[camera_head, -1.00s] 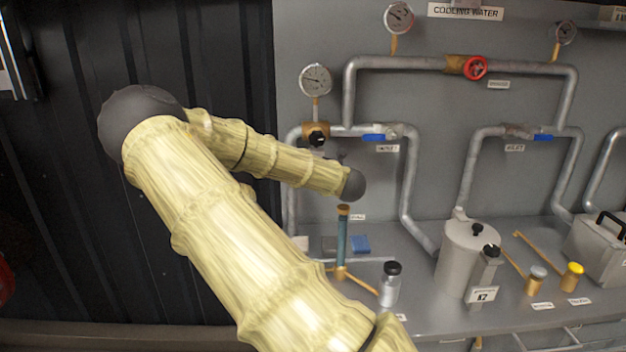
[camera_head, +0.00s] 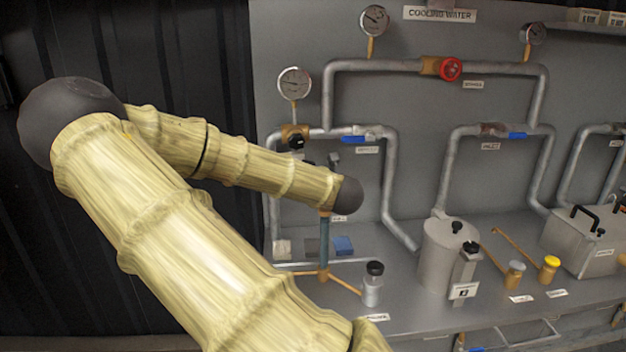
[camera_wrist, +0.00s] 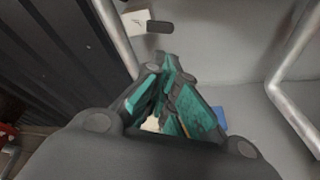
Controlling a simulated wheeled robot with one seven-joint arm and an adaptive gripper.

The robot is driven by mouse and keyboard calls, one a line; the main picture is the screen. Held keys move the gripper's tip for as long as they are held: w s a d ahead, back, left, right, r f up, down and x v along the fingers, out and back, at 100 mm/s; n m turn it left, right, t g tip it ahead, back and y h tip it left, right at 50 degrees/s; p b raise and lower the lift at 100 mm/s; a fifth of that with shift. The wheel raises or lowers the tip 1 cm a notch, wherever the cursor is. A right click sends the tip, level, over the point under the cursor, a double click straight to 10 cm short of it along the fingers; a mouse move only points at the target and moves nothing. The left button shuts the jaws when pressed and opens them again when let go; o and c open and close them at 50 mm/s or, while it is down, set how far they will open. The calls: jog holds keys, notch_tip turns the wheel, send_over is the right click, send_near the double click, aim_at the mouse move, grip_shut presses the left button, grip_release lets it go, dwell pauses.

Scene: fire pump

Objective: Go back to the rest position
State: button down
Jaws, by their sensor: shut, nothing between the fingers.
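My gripper (camera_wrist: 168,62) shows in the wrist view, with its dark and teal fingers brought together at the tips and nothing held. It points toward the grey bench and wall with pipes on both sides. In the head view my bamboo-textured arm reaches from the bottom up to the left and then back to the right. The gripper itself is mostly hidden behind the arm's dark end there.
A grey bench (camera_head: 420,312) stands against the panel with pipes and gauges. On it are a metal pot (camera_head: 436,262), a small black-capped bottle (camera_head: 373,285), a blue-tube stand (camera_head: 324,245) and a metal box (camera_head: 575,245). A black corrugated wall (camera_head: 190,60) is at left.

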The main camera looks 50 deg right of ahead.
jog(key=shift+s+a+r, duration=0.15)
jog(key=shift+s+a, duration=0.25)
jog(key=shift+s, duration=0.15)
